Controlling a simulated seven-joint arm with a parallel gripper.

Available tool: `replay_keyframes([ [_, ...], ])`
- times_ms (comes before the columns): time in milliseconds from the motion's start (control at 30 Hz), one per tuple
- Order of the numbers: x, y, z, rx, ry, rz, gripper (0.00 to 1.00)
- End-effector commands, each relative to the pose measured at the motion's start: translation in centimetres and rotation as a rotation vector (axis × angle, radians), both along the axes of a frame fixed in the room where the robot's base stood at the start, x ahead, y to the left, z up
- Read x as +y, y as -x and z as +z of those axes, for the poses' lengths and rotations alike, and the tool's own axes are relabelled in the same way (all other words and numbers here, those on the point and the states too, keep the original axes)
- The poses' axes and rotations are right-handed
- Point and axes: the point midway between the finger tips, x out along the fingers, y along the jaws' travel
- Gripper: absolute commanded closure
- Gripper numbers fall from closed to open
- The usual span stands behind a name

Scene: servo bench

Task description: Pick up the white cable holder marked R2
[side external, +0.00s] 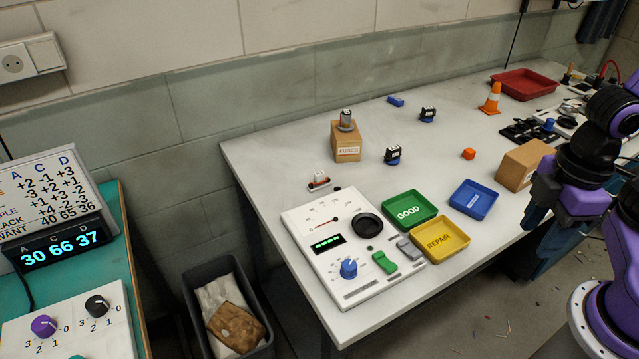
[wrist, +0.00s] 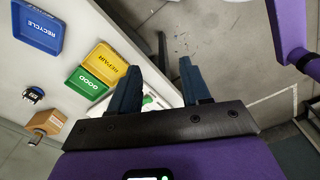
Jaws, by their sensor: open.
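I cannot read an R2 mark anywhere. A small whitish piece with a red-brown band (side external: 319,183) lies on the bench behind the white test panel in the side external view. It may be the cable holder, but it is too small to tell. My gripper (wrist: 158,88) is open and empty in the wrist view, its two dark blue fingers spread apart over the bench edge and floor. In the side external view my gripper is at the right, beyond the bench's front edge, far from the whitish piece.
The test panel (side external: 345,240) stands at the front left of the bench. Green GOOD (side external: 388,207), yellow REPAIR (side external: 440,258) and blue (side external: 473,213) trays lie beside it. A FUSES box (side external: 346,153), black servos (side external: 393,154) and a cone (side external: 491,98) stand behind. A cardboard box (side external: 524,165) is near my gripper.

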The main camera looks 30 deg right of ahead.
Motion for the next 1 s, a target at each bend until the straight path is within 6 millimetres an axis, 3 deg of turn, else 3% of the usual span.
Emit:
replay_keyframes([
  [167, 1.8, -1.5, 0.3, 0.057, 0.000, -0.147, 0.53],
  [467, 7.9, -8.2, 0.5, 0.271, -0.017, -0.666, 0.53],
  [700, 11.9, -15.4, -0.2, 0.462, -0.044, -1.075, 0.53],
  [1000, 14.5, -25.8, -2.0, 0.731, -0.102, -1.556, 0.53],
])
